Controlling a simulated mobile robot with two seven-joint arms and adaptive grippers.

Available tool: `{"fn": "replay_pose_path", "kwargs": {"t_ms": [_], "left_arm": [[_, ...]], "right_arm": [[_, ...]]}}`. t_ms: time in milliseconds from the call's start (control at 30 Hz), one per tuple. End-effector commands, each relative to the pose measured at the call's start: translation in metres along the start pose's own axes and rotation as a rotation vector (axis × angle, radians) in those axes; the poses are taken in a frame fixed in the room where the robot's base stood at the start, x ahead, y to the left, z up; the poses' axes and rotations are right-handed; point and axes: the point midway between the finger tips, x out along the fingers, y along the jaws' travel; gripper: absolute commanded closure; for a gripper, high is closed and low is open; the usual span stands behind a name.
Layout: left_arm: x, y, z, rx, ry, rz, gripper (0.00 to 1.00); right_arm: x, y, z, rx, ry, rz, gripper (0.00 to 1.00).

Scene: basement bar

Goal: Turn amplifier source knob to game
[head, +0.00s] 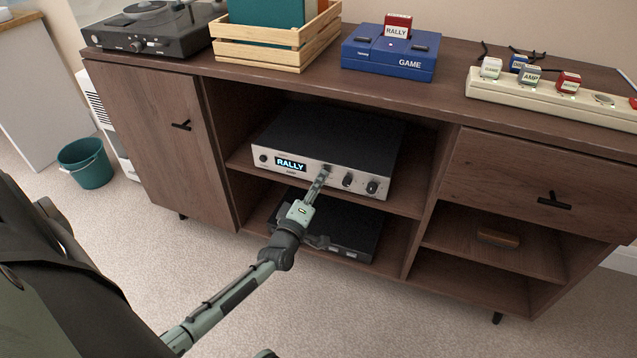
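The amplifier (330,140) is a black box with a silver front, on the middle shelf of the wooden cabinet. Its lit display (291,164) reads RALLY. Two dark knobs show at the right of its front, a middle knob (348,179) and a right knob (372,187). My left gripper (324,173) reaches the front panel just left of these knobs. Its fingertips are at or very near another dark knob, which they partly hide. The fingers look close together, but I cannot tell whether they grip it. My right gripper is out of view.
A blue GAME console (390,57) with a red RALLY cartridge (397,26), a wooden crate (270,48), a turntable (150,30) and a power strip (550,98) stand on the cabinet top. A black box (355,235) sits below the amplifier. A teal bucket (85,165) stands left.

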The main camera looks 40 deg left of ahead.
Motion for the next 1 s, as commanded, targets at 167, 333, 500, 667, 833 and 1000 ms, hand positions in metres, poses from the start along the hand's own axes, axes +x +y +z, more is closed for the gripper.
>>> {"fn": "replay_pose_path", "kwargs": {"t_ms": [167, 333, 500, 667, 833, 1000], "left_arm": [[0.000, 0.000, 0.000, -0.001, 0.000, 0.000, 0.60], [0.000, 0.000, 0.000, -0.001, 0.001, 0.000, 0.60], [-0.011, -0.001, 0.000, -0.001, 0.000, -0.002, 0.60], [-0.041, -0.001, 0.000, -0.001, 0.000, -0.002, 0.60], [-0.078, -0.001, 0.000, -0.002, 0.000, -0.003, 0.60], [-0.106, -0.001, 0.000, -0.002, 0.000, -0.002, 0.60]], "right_arm": [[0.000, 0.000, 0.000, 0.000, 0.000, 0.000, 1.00], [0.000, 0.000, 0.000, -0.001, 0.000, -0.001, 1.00], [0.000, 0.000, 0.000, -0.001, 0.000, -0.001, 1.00], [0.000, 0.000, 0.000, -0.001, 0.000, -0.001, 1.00], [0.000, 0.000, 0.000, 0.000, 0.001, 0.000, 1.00], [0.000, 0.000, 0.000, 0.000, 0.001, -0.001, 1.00]]}}
